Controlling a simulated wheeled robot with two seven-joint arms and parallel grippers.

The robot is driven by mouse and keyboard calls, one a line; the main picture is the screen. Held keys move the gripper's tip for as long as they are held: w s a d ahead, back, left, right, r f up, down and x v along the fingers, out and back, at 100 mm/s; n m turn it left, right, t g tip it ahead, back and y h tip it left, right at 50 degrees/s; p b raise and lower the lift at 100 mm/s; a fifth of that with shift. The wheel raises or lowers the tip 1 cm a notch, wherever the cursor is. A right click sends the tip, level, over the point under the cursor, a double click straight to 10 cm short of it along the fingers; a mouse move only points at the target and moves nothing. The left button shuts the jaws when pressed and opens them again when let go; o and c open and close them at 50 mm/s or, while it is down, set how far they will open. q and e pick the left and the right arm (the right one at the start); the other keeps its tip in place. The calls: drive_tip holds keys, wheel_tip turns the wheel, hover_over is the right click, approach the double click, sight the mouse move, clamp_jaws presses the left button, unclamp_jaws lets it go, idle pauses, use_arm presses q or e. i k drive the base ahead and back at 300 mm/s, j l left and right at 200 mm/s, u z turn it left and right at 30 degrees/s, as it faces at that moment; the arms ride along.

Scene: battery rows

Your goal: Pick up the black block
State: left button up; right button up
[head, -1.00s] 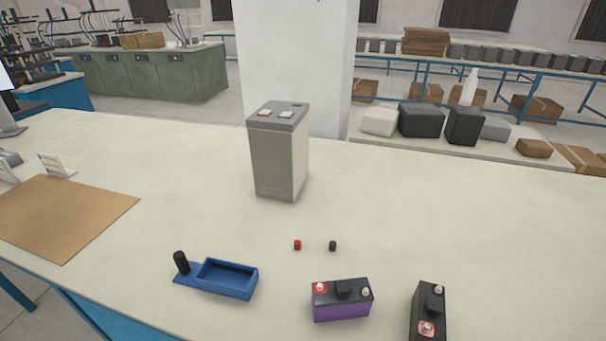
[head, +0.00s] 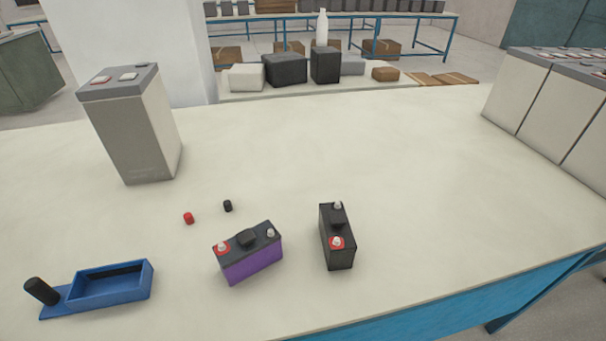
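A black block-shaped battery (head: 340,248) stands on the near table, right of centre. It has a red-ringed terminal at its near end, a pale terminal at its far end and a raised black part between them. Two dark blocks also sit on the low surface at the back: a wide one (head: 285,70) and a taller one (head: 325,66). I cannot tell from the view which of these is the named black block. Neither of my grippers shows in the head view.
A purple battery (head: 250,268) with a dark top stands left of the black one. A red cap (head: 188,218), a black cap (head: 227,206), a blue tray (head: 110,298) and a tall grey battery (head: 140,135) are further left. Large white cases (head: 520,95) stand at right. The table's middle right is clear.

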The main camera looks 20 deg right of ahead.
sight(340, 246)
drive_tip(key=z, duration=1.05)
drive_tip(key=i+l+u, duration=0.1)
drive_tip(key=l+u, duration=0.25)
drive_tip(key=l, duration=0.4)
drive_tip(key=l+u, duration=0.35)
drive_tip(key=l, duration=0.4)
